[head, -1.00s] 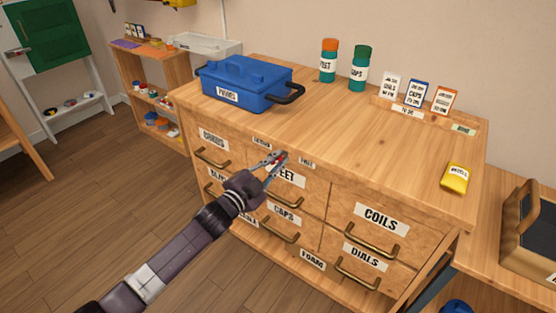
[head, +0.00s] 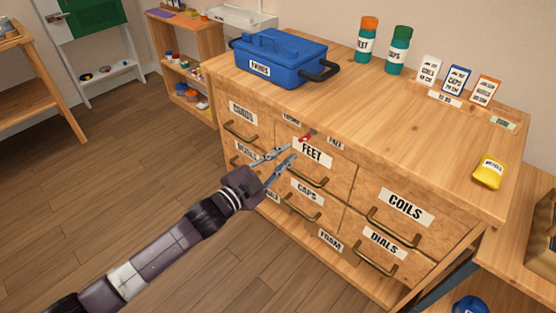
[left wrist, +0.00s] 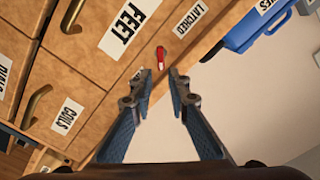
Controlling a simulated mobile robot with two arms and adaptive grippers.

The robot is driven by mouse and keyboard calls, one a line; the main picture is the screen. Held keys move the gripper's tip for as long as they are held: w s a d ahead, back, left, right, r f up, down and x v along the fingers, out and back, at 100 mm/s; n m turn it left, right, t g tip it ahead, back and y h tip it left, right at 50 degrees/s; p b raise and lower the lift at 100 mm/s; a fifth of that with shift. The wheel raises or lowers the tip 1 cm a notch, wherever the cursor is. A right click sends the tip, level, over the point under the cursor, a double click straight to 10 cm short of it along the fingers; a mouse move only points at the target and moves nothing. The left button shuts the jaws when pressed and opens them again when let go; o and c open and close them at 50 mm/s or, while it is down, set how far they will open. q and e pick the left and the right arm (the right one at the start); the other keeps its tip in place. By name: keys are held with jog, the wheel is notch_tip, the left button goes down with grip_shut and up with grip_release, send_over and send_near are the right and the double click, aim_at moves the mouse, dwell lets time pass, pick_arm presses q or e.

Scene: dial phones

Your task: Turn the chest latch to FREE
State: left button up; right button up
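The chest latch (head: 305,138) is a small red lever on the front of the wooden chest, above the FEET drawer. It sits between the LATCHED label (head: 291,117) and the FREE label (head: 336,143). In the left wrist view the red latch (left wrist: 160,57) shows just beyond the fingertips, with the LATCHED label (left wrist: 193,16) to its upper right. I cannot tell which label it points at. My left gripper (head: 292,150) is open and empty, in front of the latch, with a visible gap between its fingertips (left wrist: 160,75). My right gripper is not in view.
The chest top (head: 400,130) carries a blue toolbox (head: 278,60), two bottles, several cards and a yellow item (head: 489,173). Drawer handles, such as the COILS handle (head: 398,222), stick out from the front. Open floor (head: 130,170) lies left of the chest.

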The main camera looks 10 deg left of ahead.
pick_arm(q)
jog(key=v, duration=0.2)
jog(key=shift+s+a, duration=0.15)
jog(key=shift+s, duration=0.1)
dwell(0.3)
